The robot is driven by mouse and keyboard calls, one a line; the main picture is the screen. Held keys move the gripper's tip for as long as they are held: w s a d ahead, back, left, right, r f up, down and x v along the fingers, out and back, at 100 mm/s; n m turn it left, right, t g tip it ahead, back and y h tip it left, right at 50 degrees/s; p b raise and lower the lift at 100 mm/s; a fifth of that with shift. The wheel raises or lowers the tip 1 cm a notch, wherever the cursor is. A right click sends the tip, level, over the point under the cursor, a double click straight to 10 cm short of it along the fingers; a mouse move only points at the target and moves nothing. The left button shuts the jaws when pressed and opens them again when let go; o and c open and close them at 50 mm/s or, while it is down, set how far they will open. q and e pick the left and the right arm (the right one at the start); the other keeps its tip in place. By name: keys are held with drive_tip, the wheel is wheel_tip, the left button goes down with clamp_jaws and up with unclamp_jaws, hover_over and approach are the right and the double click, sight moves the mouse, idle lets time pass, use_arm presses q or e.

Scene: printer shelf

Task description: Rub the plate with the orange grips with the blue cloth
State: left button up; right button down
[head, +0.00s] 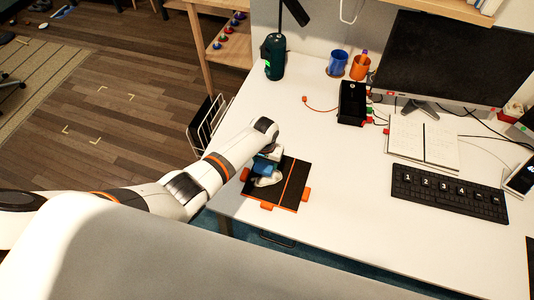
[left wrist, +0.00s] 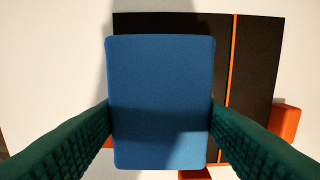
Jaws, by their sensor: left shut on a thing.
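The plate (head: 289,191) is black with an orange stripe across it and orange grips at its edges. It lies flat near the table's front left edge. It also shows in the left wrist view (left wrist: 258,60), with an orange grip (left wrist: 286,122) at its right. My left gripper (head: 264,172) is over the plate's left part. In the left wrist view its green fingers are shut on the blue cloth (left wrist: 160,90), a flat rounded block shape. The cloth (head: 264,167) hides part of the plate. I cannot tell whether it touches the plate. My right gripper is out of view.
A keyboard (head: 446,194) and an open notebook (head: 423,142) lie to the right. A black box (head: 351,103), blue cup (head: 338,63), orange cup (head: 360,67) and monitor (head: 449,59) stand behind. A wire rack (head: 209,120) is beside the table's left edge. The white table between plate and keyboard is clear.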

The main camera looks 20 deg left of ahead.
sight(262, 170)
use_arm(q)
drive_tip(key=shift+s+r+p, duration=0.1)
drive_tip(key=shift+s+p, duration=0.2)
drive_tip(key=shift+s, duration=0.25)
drive_tip(key=shift+s+r+p, duration=0.15)
drive_tip(key=shift+s+p, duration=0.6)
drive_tip(key=shift+p, duration=0.25)
drive_tip(key=shift+s+f, duration=0.2)
drive_tip(key=shift+s, duration=0.15)
drive_tip(key=shift+s+a+r, duration=0.1)
drive_tip(key=shift+s, duration=1.05)
drive_tip(key=shift+s+a+r, duration=0.1)
drive_tip(key=shift+s, duration=1)
drive_tip(key=shift+w, duration=0.1)
drive_tip(key=shift+r, duration=2.95)
drive_tip(key=shift+r, duration=0.1)
